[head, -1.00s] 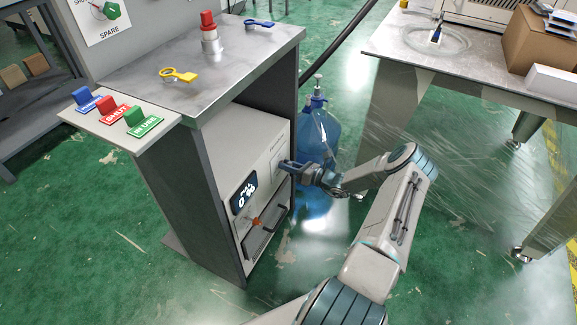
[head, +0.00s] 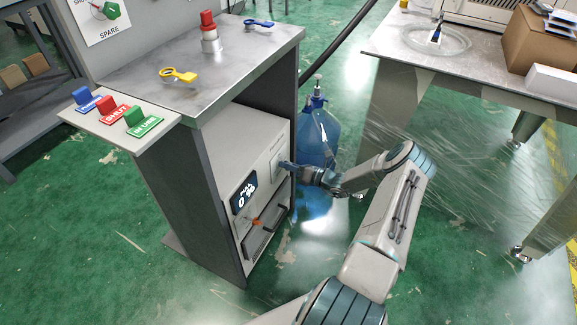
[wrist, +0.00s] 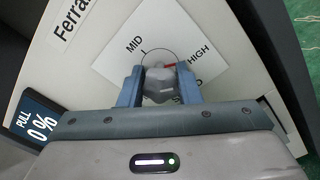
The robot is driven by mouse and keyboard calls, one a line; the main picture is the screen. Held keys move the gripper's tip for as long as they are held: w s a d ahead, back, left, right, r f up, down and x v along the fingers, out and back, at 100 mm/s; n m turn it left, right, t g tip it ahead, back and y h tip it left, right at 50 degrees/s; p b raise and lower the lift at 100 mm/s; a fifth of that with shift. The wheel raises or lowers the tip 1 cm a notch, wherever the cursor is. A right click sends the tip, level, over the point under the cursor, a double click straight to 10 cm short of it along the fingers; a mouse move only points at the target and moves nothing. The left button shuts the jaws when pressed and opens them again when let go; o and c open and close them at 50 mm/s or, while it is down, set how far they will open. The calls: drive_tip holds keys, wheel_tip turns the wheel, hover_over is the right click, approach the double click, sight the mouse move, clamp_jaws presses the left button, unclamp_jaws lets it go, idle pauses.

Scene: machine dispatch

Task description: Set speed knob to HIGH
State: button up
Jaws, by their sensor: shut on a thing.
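The speed knob (wrist: 158,88) is a grey knob on a white dial plate (wrist: 112,62) marked MID and HIGH in the wrist view. A third label below is mostly covered by my gripper. A small red mark (wrist: 171,66) shows at the knob's upper right, between the MID and HIGH labels. My gripper (wrist: 158,82) has its blue fingers on either side of the knob, shut on it. In the head view my gripper (head: 285,166) is at the right part of the machine's front panel (head: 259,168), and it hides the knob there.
A display (head: 244,195) reads PULL 0 %. Below it are a red-orange knob (head: 257,222) and a dark handle (head: 258,240). A blue bottle (head: 317,135) stands close behind my gripper.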

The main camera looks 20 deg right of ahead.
drive_tip(key=o, duration=1)
drive_tip(key=shift+c, duration=0.2)
drive_tip(key=shift+d, duration=0.1)
drive_tip(key=p+v, duration=0.1)
drive_tip(key=v, duration=1.2)
drive_tip(key=shift+s+d+p, duration=0.2)
drive_tip(key=shift+s+p, duration=0.1)
drive_tip(key=shift+p, duration=0.1)
drive_tip(key=s+a+r+n+g+h+p, duration=0.15)
drive_tip(key=a+r+n+g+p, duration=0.45)
drive_tip(key=a+r+n, duration=0.65)
drive_tip(key=s+a+r+n+g+h+p, duration=0.1)
drive_tip(key=s+a+r+n+g+p, duration=0.45)
drive_tip(key=r, duration=1.25)
drive_tip(key=s+a+r+n+h+p, duration=0.2)
drive_tip(key=s+r+n, duration=0.3)
drive_tip(key=r, duration=0.3)
drive_tip(key=s+a+r+n+h+p, duration=0.3)
drive_tip(key=s+r+n, duration=0.3)
drive_tip(key=r, duration=0.3)
drive_tip(key=s+a+r+n+h+p, duration=0.3)
drive_tip(key=s+r+n+p, duration=0.2)
drive_tip(key=r+n, duration=0.2)
wheel_tip(320, 180, up, 2)
drive_tip(key=shift+s+a+r, duration=0.2)
drive_tip(key=shift+a, duration=0.2)
